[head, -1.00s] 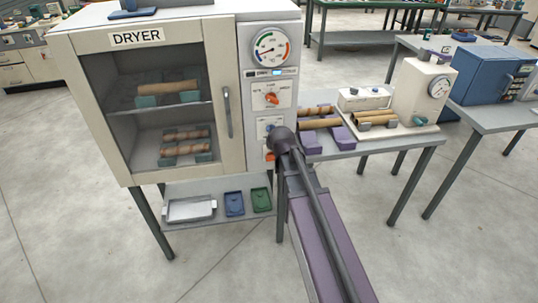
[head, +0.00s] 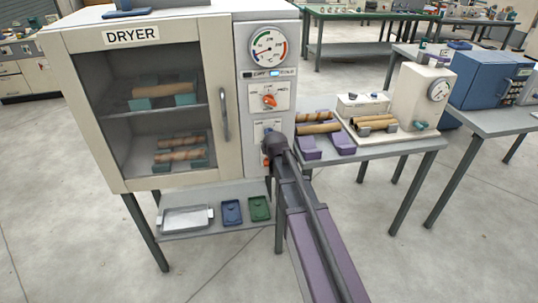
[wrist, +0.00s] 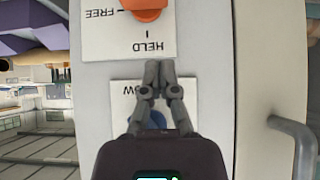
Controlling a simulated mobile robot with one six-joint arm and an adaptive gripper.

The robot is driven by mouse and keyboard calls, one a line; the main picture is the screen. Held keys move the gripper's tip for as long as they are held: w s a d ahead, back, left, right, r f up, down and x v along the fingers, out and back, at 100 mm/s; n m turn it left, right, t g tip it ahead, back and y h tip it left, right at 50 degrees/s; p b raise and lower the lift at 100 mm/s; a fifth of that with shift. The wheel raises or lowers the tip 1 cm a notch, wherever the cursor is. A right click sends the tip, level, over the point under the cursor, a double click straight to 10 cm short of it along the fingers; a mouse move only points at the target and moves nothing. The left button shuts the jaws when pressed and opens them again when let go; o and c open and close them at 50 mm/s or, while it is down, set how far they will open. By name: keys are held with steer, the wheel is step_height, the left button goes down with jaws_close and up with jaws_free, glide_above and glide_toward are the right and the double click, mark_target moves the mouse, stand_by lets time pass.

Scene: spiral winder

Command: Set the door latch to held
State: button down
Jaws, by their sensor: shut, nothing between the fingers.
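The door latch is an orange knob (wrist: 145,8) on the dryer's panel, with a plate (wrist: 112,35) marked FREE and HELD. In the wrist view the lettering is upside down and the knob is cut off at the top edge, so I cannot tell its setting. My gripper (wrist: 159,68) is shut and empty, its fingertips in front of the panel just by the HELD mark. I cannot tell if they touch it. The dryer door (head: 155,105) looks closed.
A blue knob (wrist: 157,119) sits partly behind my gripper. The door handle (wrist: 293,140) stands out at the right of the wrist view. Another orange knob (head: 269,101) and a round gauge (head: 268,46) are higher on the panel. A bench (head: 400,155) with tubes and a machine stands to the right.

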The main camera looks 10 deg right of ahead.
mark_target(267, 160)
steer(key=shift+b+x, duration=0.6)
steer(key=shift+x, duration=0.65)
steer(key=shift+f+b, duration=0.35)
steer(key=shift+f, duration=0.05)
steer(key=shift+f+b, duration=1.6)
steer(key=shift+d, duration=0.2)
steer(key=shift+a, duration=0.1)
